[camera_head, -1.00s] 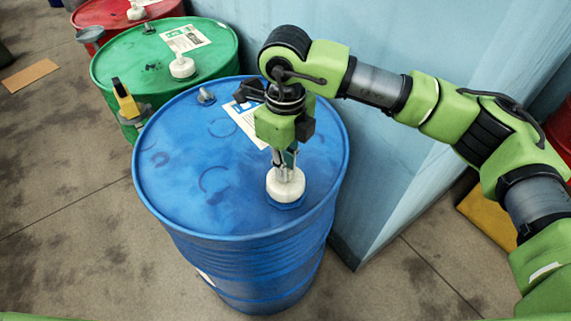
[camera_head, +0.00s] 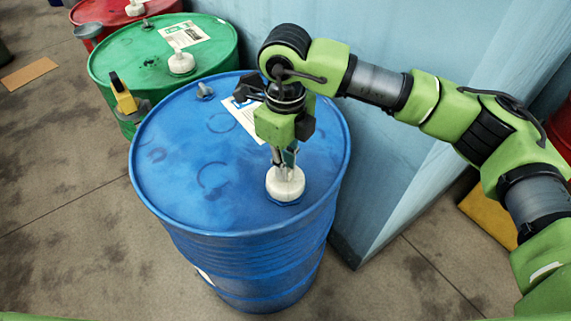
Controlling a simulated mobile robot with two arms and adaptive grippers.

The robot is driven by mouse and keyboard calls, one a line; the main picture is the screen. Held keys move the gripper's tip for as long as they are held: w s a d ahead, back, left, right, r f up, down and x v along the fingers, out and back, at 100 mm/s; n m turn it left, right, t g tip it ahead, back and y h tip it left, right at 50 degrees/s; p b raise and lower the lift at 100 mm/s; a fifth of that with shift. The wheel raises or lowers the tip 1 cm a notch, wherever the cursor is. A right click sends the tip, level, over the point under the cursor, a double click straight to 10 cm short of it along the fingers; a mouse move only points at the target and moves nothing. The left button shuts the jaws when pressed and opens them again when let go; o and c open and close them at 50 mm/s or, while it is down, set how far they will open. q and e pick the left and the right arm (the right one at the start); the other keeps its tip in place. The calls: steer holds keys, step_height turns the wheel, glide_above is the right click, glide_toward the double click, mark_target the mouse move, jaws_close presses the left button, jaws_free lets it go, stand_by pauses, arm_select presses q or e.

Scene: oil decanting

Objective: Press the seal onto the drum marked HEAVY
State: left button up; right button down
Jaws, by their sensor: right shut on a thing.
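A blue drum (camera_head: 200,165) stands upright in front of me. A label (camera_head: 244,118) lies on its lid, partly hidden behind my right gripper, and I cannot read it. My right gripper (camera_head: 285,170) points straight down over the right side of the lid. It is shut on a white round seal (camera_head: 285,184). The seal sits at a blue ring on the lid near the rim; I cannot tell whether it is fully pressed down. My left gripper is not in view.
A green drum (camera_head: 135,52) with a white cap (camera_head: 181,62) and a label stands behind left, and a red drum (camera_head: 105,10) beyond it. A yellow-handled tool (camera_head: 123,95) is by the green drum. A light blue wall (camera_head: 400,150) rises close on the right.

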steer(key=shift+f, duration=0.1)
steer(key=c, duration=2)
jaws_free()
step_height(320, 180, up, 12)
steer(key=shift+s, duration=0.1)
